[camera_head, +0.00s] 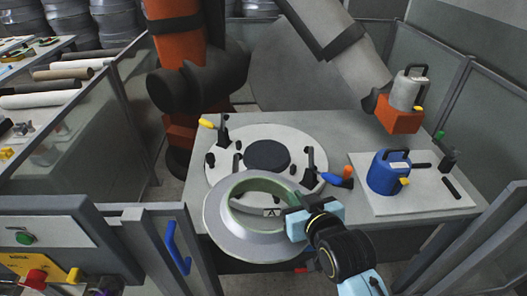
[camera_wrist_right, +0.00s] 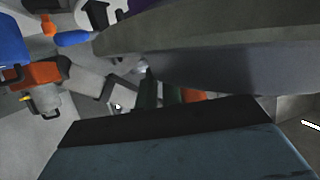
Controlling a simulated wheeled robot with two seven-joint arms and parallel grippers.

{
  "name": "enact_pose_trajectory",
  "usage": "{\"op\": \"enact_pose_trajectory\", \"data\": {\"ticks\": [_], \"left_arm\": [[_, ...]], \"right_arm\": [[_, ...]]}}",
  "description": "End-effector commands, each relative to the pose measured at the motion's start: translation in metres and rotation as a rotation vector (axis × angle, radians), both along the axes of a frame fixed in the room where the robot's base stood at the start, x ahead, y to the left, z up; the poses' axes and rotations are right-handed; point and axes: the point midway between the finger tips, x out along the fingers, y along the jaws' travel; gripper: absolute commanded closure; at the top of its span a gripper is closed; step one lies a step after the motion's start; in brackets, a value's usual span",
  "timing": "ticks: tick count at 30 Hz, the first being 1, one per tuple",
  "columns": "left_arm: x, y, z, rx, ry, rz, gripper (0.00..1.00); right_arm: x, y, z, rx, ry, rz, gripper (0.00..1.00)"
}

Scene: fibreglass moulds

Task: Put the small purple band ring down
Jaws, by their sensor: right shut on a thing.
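My right gripper (camera_head: 294,218) is shut on the ring (camera_head: 228,238), gripping its right side. The ring has a wide grey flange and a pale green inner wall; in the wrist view its grey band (camera_wrist_right: 230,68) crosses the upper right, with a small purple patch above. I cannot see a clear purple band in the head view. The ring appears held above the table's front edge, covering the near part of a round white fixture (camera_head: 225,151) with a dark centre disc (camera_head: 267,155). The dark finger pad (camera_wrist_right: 165,130) fills the lower wrist view. My left gripper is not in view.
Black clamps stand around the fixture, with yellow (camera_head: 206,123) and blue (camera_head: 338,182) handles. A blue container (camera_head: 388,174) stands on a white plate (camera_head: 435,204) to the right. An orange-and-grey industrial arm (camera_head: 178,50) rises behind. Fence panels (camera_head: 450,75) border the cell.

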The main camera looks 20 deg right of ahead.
Motion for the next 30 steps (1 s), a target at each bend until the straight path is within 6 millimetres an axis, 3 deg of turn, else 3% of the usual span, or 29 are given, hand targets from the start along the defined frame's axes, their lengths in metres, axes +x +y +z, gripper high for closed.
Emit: {"op": "enact_pose_trajectory", "data": {"ticks": [3, 16, 30], "left_arm": [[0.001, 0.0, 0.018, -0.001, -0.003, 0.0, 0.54], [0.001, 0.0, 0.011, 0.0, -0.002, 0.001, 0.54], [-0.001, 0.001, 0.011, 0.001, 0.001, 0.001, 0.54]], "right_arm": [[0.001, 0.001, 0.019, 0.002, -0.004, 0.002, 1.0], [0.001, 0.001, 0.012, -0.061, -0.006, 0.005, 1.0], [0.061, -0.04, 0.041, -0.081, 0.005, -0.34, 1.0]]}}
